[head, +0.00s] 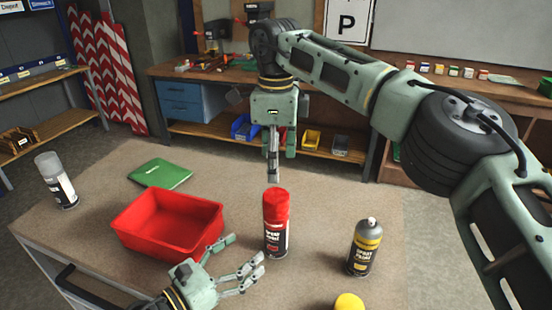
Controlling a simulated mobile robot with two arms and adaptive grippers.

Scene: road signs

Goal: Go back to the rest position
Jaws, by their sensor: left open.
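My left gripper (246,256) reaches in low over the table's front, beside the red bin, with its fingers spread and nothing between them. My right gripper (276,178) hangs from the arm coming in from the right and points down. It appears above and behind the red-capped spray can (276,232); it is seen edge-on, so its opening is unclear. I see nothing held in it. The red-capped can stands upright on the table (120,178).
An empty-looking red bin (168,222) sits left of centre, with a green booklet (161,173) behind it. A grey spray can (56,181) stands at the far left, an uncapped yellow-banded can (365,247) at right. A yellow cap (349,302) shows at the bottom edge. A workbench (180,74) stands behind.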

